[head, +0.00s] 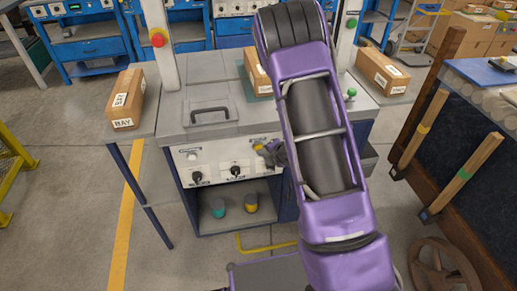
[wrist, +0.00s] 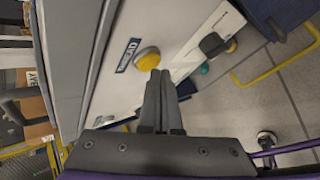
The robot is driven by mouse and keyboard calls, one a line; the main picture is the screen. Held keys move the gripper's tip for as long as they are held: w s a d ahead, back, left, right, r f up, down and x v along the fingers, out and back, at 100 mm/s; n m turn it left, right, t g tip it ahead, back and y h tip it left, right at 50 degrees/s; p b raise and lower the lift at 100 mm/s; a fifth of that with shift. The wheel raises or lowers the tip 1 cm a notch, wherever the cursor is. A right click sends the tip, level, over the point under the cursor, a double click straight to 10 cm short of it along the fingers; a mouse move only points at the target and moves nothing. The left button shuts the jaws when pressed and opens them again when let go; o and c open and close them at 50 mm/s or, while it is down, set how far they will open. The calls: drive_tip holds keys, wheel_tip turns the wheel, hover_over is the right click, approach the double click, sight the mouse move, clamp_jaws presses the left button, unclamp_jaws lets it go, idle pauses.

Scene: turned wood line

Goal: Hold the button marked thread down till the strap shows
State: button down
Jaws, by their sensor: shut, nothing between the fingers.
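A round yellow button (wrist: 147,58) sits on the white control panel (wrist: 187,30), beside a dark blue label (wrist: 127,55) whose lettering is too small to read surely. In the head view the button (head: 258,147) shows just left of my gripper (head: 265,152). My gripper (wrist: 160,75) is shut and empty. Its fingertips are at the button's lower edge in the wrist view; I cannot tell whether they touch or press it. The strapping machine (head: 172,112) carries a carton (head: 257,72) under its arch, partly hidden by my arm. No strap is visible.
The panel also has a pale button (head: 191,156) and black knobs (head: 236,170). Cartons stand left (head: 127,100) and right (head: 382,70). A red-topped button (head: 158,37) is on the arch post.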

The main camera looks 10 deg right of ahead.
drive_tip(key=shift+w, duration=0.4)
idle(0.3)
idle(1.1)
drive_tip(key=shift+s, duration=0.8)
drive_tip(key=s, duration=0.5)
idle(0.5)
